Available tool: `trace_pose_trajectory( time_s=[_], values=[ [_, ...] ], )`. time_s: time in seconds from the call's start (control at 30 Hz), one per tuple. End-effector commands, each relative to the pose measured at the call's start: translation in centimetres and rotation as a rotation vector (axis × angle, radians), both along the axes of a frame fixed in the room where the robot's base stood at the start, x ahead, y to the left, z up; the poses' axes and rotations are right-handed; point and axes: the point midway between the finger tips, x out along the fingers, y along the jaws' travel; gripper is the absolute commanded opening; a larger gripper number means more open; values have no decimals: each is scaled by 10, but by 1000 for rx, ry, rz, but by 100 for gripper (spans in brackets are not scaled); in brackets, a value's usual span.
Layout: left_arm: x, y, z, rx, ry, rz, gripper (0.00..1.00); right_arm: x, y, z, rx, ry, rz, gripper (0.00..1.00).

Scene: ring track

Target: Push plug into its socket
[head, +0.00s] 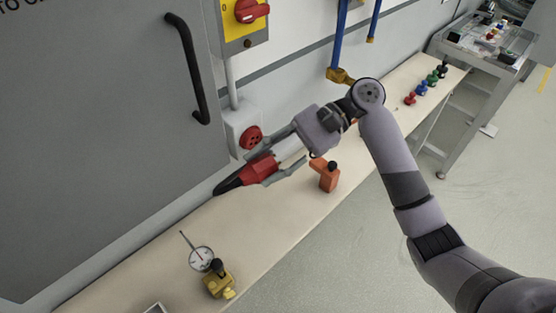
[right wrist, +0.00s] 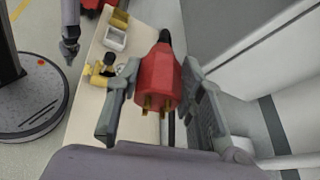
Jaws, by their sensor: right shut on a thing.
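The red plug (head: 260,168) has a black tail pointing to the lower left in the head view. In the right wrist view the plug (right wrist: 158,78) shows brass pins facing the camera. My right gripper (head: 274,166) is shut on the plug's sides, one finger on each side; the fingers (right wrist: 150,95) also show in the right wrist view. The socket (head: 250,138) is a round red face on a pale wall box, just above and behind the plug in the head view. The plug is outside it. A grey arm end, perhaps my left gripper (right wrist: 70,40), shows at the upper left of the right wrist view; its jaws are unclear.
The narrow bench (head: 262,224) runs along the wall. An orange block with a black knob (head: 328,177) stands near the gripper. A dial gauge (head: 201,258) and a yellow fixture (head: 218,282) stand at the near end. A grey cabinet door (head: 95,130) borders the left.

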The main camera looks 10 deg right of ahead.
Motion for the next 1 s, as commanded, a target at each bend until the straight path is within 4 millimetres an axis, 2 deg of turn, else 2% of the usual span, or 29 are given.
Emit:
trace_pose_trajectory(
  time_s=[0.2,0.43,0.77,1.0],
  values=[
    [0,0,0,0,0,0,0,10,10,-11,2,0,98,4],
    [0,0,0,0,0,0,0,13,13,-16,2,0,128,4],
    [0,0,0,0,0,0,0,12,12,-15,1,-1,123,4],
    [0,0,0,0,0,0,0,3,0,-2,0,-3,29,4]
  ],
)
